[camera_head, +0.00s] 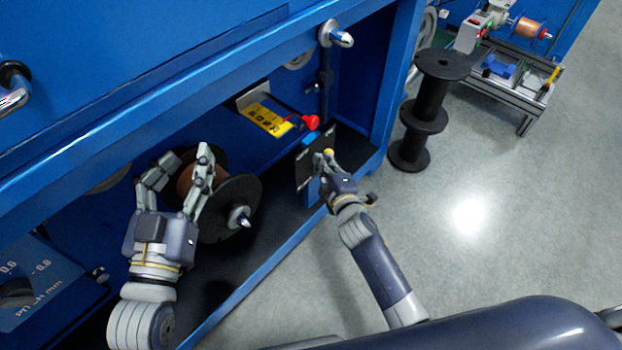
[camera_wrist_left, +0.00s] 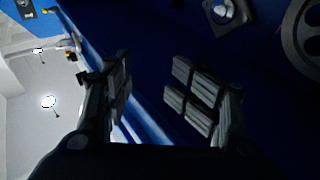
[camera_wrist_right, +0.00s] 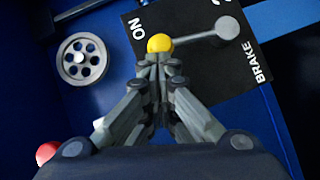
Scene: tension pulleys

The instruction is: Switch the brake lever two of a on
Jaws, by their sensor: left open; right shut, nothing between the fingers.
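The brake lever (camera_wrist_right: 195,39) is a grey bar with a yellow ball knob, mounted on a black panel (camera_wrist_right: 205,75) marked "ON" and "BRAKE". In the right wrist view the bar runs from a round grey pivot leftward to the knob, which is beside the word "ON". My right gripper (camera_wrist_right: 160,64) is shut and empty, its fingertips right at the knob; I cannot tell whether they touch. In the head view the knob (camera_head: 328,152) shows at the tips of my right gripper (camera_head: 323,162). My left gripper (camera_head: 183,165) is open and empty in front of a copper spool.
The black-flanged copper spool (camera_head: 228,208) is in the blue machine bay. A red-knobbed lever (camera_head: 312,122) and a yellow label (camera_head: 265,119) are behind the panel. Black spools (camera_head: 430,100) stand stacked on the floor to the right. Open grey floor (camera_head: 500,230) lies at the right.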

